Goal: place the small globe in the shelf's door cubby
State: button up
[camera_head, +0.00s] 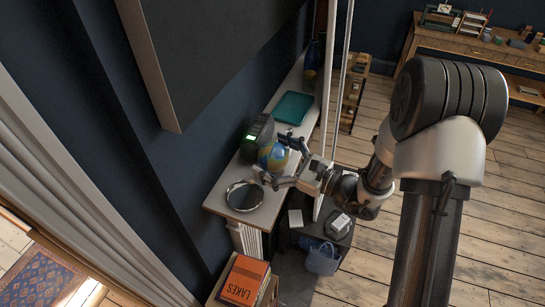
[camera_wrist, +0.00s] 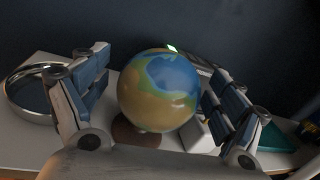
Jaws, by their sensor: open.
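The small globe (camera_head: 272,157), blue and yellow-brown, stands on the white ledge (camera_head: 215,198) along the dark wall. In the wrist view the globe (camera_wrist: 159,90) sits between the two fingers of my gripper (camera_wrist: 157,82), with a brown round base partly visible below it. The fingers are spread, with a visible gap on each side of the globe. In the head view my gripper (camera_head: 287,163) reaches in from the right at the globe. I cannot make out a shelf with a door cubby in either view.
A round silver-rimmed mirror or tray (camera_head: 244,196) lies left of the globe. A dark clock-like box (camera_head: 257,137) with a green display stands behind it. A teal tray (camera_head: 293,107) and blue bottles (camera_head: 313,57) are farther along. Orange books (camera_head: 244,280) are stacked below.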

jog(key=shift+d, duration=0.1)
jog(key=shift+c, duration=0.5)
jog(key=c, duration=1.2)
